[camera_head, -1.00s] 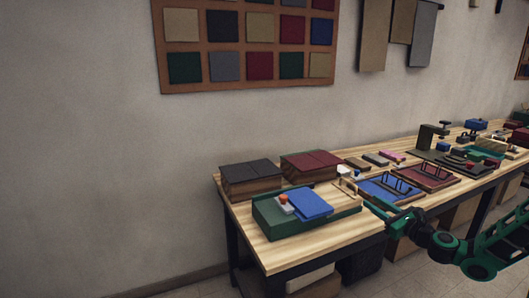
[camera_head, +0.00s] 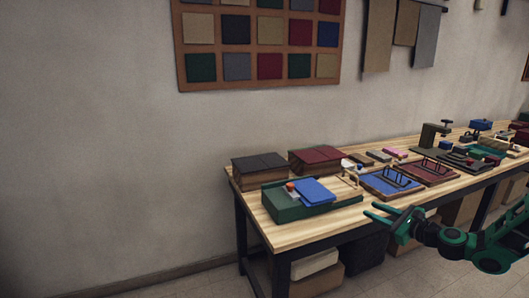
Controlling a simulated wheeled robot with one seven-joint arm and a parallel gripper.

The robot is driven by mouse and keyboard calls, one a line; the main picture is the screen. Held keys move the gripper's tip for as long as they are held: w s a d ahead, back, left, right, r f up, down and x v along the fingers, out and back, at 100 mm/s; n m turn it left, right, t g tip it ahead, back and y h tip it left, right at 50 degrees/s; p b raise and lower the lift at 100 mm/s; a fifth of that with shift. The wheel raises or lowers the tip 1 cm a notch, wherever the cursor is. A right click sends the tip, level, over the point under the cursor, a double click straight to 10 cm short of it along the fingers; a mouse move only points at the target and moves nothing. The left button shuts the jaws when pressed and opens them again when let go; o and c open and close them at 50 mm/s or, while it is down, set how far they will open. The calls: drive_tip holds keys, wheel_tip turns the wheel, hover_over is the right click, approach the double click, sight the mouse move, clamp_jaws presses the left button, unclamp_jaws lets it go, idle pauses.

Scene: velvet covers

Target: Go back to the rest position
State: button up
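My gripper (camera_head: 378,214) is green with black links and shows at the lower right of the head view. Its two fingers point left and stand apart, with nothing seen between them. It is in front of the near edge of the wooden workbench (camera_head: 275,235), to the right of a green tray (camera_head: 285,208) that holds a blue velvet-like piece (camera_head: 314,191) and a small orange-topped item (camera_head: 291,187). My arm runs off to the right edge of the picture.
Two lidded boxes, one grey (camera_head: 259,162) and one red (camera_head: 318,156), stand at the bench's back left. Blue (camera_head: 376,183) and maroon (camera_head: 437,177) trays and several tools continue to the right. Boxes (camera_head: 318,281) sit under the bench. Floor in front is clear.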

drive_tip(key=s+a+f+n+g+h, duration=0.25)
drive_tip(key=s+n+g, duration=0.55)
drive_tip(key=s+n, duration=0.5)
drive_tip(key=s+d+r+n+g+h, duration=0.1)
drive_tip(key=s+r+n+g, duration=0.1)
drive_tip(key=s, duration=0.9)
drive_tip(key=s+d+r+n+g+h, duration=0.2)
drive_tip(key=s+r, duration=0.3)
drive_tip(key=s, duration=0.7)
drive_tip(key=s+d+r+n+g+h, duration=0.1)
drive_tip(key=s+r+n+g+h, duration=0.1)
drive_tip(key=s, duration=0.9)
drive_tip(key=shift+s+d+r, duration=0.3)
drive_tip(key=shift+s+r, duration=0.1)
drive_tip(key=shift+r, duration=0.4)
drive_tip(key=shift+w+f, duration=0.25)
drive_tip(key=shift+w, duration=0.4)
